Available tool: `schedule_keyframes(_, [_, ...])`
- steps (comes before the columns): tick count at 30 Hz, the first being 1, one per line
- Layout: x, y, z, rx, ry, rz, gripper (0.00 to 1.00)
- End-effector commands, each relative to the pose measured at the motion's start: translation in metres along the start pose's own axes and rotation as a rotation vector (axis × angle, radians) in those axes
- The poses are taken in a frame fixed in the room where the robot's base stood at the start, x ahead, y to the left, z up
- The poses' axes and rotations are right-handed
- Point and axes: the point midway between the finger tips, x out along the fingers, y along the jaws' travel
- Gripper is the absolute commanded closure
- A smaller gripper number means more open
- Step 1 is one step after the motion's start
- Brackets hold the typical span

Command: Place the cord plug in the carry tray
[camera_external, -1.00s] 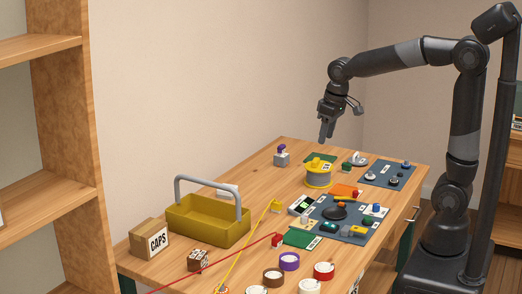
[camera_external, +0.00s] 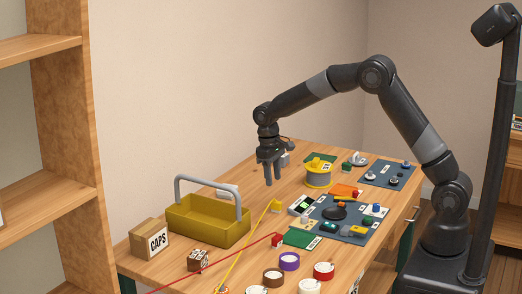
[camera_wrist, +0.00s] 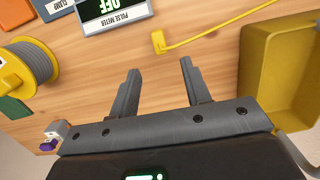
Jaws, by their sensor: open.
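A yellow plug (camera_external: 276,206) on the end of a yellow cord (camera_external: 245,238) lies on the table, right of the carry tray. In the wrist view this plug (camera_wrist: 158,43) lies beyond my fingertips, its cord running up right. A red plug (camera_external: 277,240) on a red cord lies nearer the front. The carry tray (camera_external: 200,228) is an open mustard box with a grey arched handle; it also shows at the right of the wrist view (camera_wrist: 258,60). My gripper (camera_external: 274,182) is open and empty above the table, behind the yellow plug, its fingers (camera_wrist: 160,72) pointing down.
A wire spool (camera_external: 318,176) stands right of my gripper. A caps box (camera_external: 149,239) stands left of the tray; several tape rolls are in front.

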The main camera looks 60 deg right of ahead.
Motion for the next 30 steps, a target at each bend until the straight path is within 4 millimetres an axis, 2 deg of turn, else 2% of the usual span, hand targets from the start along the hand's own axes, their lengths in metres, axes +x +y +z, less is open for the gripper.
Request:
schedule_keyframes(6, [0.035,0.0,0.001,0.0,-0.004,0.0,0.56])
schedule_keyframes(14, [0.057,0.0,0.001,0.0,-0.003,0.0,0.56])
schedule_keyframes(21, [0.093,0.001,0.002,0.0,-0.003,0.0,0.56])
schedule_keyframes(25, [0.103,0.001,0.002,0.0,-0.001,0.0,0.56])
schedule_keyframes(30, [0.104,0.001,0.001,0.0,0.0,0.0,0.56])
